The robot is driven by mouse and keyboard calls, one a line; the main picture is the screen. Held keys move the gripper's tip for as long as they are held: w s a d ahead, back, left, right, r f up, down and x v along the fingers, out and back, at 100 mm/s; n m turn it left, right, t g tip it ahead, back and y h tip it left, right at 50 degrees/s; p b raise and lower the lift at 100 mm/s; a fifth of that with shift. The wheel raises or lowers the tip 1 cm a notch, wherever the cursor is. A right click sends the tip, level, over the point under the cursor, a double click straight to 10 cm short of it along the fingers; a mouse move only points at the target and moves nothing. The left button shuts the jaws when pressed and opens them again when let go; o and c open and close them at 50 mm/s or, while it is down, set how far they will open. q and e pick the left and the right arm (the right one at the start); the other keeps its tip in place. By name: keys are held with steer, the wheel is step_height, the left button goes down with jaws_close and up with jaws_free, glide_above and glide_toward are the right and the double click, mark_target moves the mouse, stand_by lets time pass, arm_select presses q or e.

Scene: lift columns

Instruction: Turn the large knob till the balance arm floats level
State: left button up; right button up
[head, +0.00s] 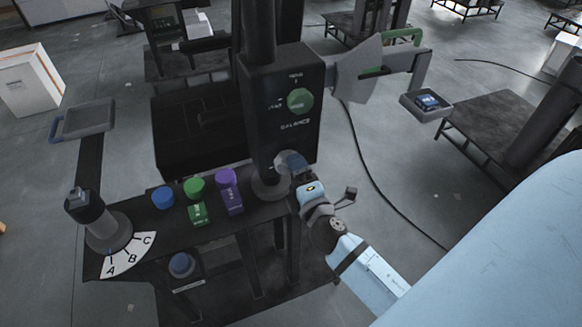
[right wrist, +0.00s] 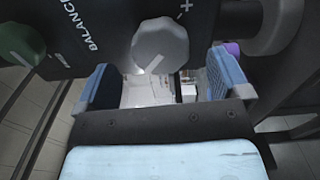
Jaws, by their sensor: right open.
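The grey faceted knob (right wrist: 162,45) is on the dark panel beside the word BALANCE and plus and minus marks. In the right wrist view it stands ahead of my right gripper (right wrist: 165,85), between the lines of the two blue-padded fingers. The fingers are apart; contact with the knob cannot be told. My left gripper is out of view.
A green knob (head: 300,101) is higher on the panel. Blue (head: 162,197), green (head: 195,187) and purple (head: 226,177) pieces stand on the bench left of my right gripper. A dial marked A, B, C (head: 130,257) is at the bench's left end.

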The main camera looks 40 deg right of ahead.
steer(key=b+v, duration=0.3)
steer(key=v, duration=0.6)
steer(key=shift+s, duration=0.25)
steer(key=shift+a, duration=0.1)
steer(key=s+a+f+m+g+y+p, duration=0.1)
steer(key=s+a+f+m+g+y, duration=0.1)
steer(key=f+m, duration=0.4)
steer(key=s+a+f+m+g+y+p, duration=0.2)
steer(key=s+a+f+m+g+y, duration=0.1)
steer(key=f, duration=1)
steer(key=a+m+g+y, duration=0.1)
steer(key=a+m+y, duration=0.1)
steer(key=a+m, duration=0.1)
steer(key=shift+a+m+g, duration=0.3)
steer(key=shift+a+m, duration=0.1)
steer(key=shift+m, duration=0.1)
steer(key=shift+r, duration=0.1)
